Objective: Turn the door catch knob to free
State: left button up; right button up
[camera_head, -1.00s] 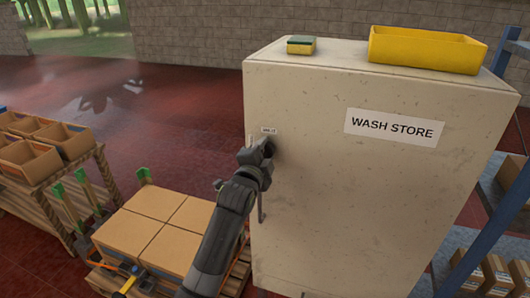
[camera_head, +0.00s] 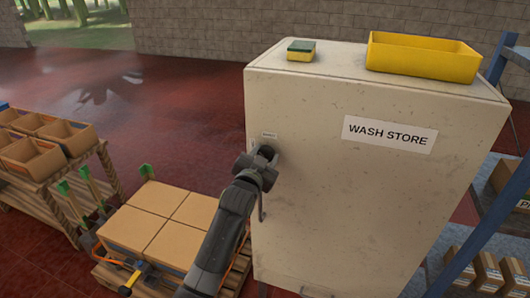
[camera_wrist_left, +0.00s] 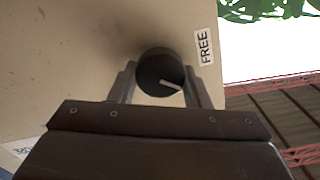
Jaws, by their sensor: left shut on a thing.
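The door catch knob (camera_wrist_left: 152,70) is a dark round knob on the pale cabinet door, between the fingers of my left gripper (camera_wrist_left: 163,80) in the left wrist view. Its white pointer line slants right and slightly down there, while a FREE label (camera_wrist_left: 206,45) sits to the upper right, so the pointer is not lined up with it. In the head view my left gripper (camera_head: 266,151) is at the door's left side, shut on the knob and mostly hiding it, just below a small label (camera_head: 269,135). My right gripper is not in view.
The cabinet (camera_head: 340,200) reads WASH STORE and bears a sponge (camera_head: 301,51) and a yellow tray (camera_head: 422,58). A door handle (camera_head: 262,208) hangs below the gripper. Boxes on a pallet (camera_head: 160,222) stand left; a blue shelf rack (camera_head: 470,225) stands right.

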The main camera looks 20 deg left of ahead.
pick_arm(q)
jog(key=n+p, duration=0.1)
jog(key=n, duration=0.3)
jog(key=shift+a+n, duration=0.1)
jog(key=shift+n, duration=1.8)
jog(key=o, duration=1)
